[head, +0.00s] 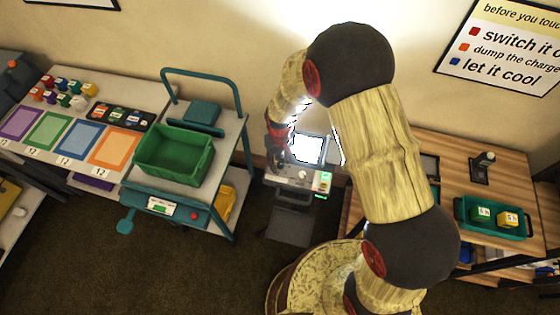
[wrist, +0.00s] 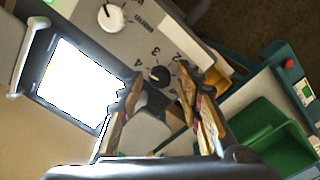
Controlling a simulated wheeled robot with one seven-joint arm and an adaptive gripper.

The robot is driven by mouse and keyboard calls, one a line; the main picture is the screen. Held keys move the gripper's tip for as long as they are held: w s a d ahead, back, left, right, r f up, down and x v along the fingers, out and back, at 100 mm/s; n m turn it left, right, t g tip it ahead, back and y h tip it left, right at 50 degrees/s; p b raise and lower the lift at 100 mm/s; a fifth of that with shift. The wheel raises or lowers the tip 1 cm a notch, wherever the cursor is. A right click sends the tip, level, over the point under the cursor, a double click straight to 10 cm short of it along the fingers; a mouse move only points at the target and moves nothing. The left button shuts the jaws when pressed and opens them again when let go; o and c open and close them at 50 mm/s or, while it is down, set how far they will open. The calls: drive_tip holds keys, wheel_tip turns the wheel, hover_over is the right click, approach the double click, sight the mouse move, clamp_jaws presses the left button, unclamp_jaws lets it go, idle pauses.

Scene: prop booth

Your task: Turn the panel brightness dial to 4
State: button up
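The lit panel (head: 308,149) glows white at the back of a grey control box (head: 284,180); it also shows in the wrist view (wrist: 70,88). In the wrist view a small dark dial (wrist: 158,74) with a pale mark sits among the printed numbers 2, 3 and 4. Which number its mark points at is too small to tell. My gripper (wrist: 161,78) is open, with its fingertips on either side of this dial and gaps showing. Whether they touch it I cannot tell. In the head view my gripper (head: 279,138) is just left of the panel.
A white knob (wrist: 112,17) with a dark pointer sits on the same box face, near the word "warm". A green display (head: 323,181) is at the box's right. A cart with a green bin (head: 174,153) stands left; a wooden table (head: 455,190) stands right.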

sight(281, 165)
drive_tip(key=shift+r, duration=0.1)
wheel_tip(281, 165, up, 12)
drive_tip(key=shift+f, duration=0.1)
idle(0.6)
idle(0.4)
drive_tip(key=shift+s+d+r+m+t+b, duration=0.9)
drive_tip(key=shift+s+d+r+b, duration=0.55)
drive_tip(key=shift+s+d+b, duration=1.35)
drive_tip(key=shift+s+d+r+m+t+b, duration=0.85)
drive_tip(key=shift+s+d+r+b, duration=0.85)
drive_tip(key=shift+s+b, duration=1.85)
drive_tip(key=shift+s+d+r+m+t+b, duration=0.65)
drive_tip(key=shift+s+d+r+t+b, duration=0.5)
drive_tip(key=shift+s+d+b, duration=2)
drive_tip(key=shift+s+a+r+p, duration=0.1)
drive_tip(key=shift+s+a+p, duration=0.4)
drive_tip(key=shift+s, duration=0.05)
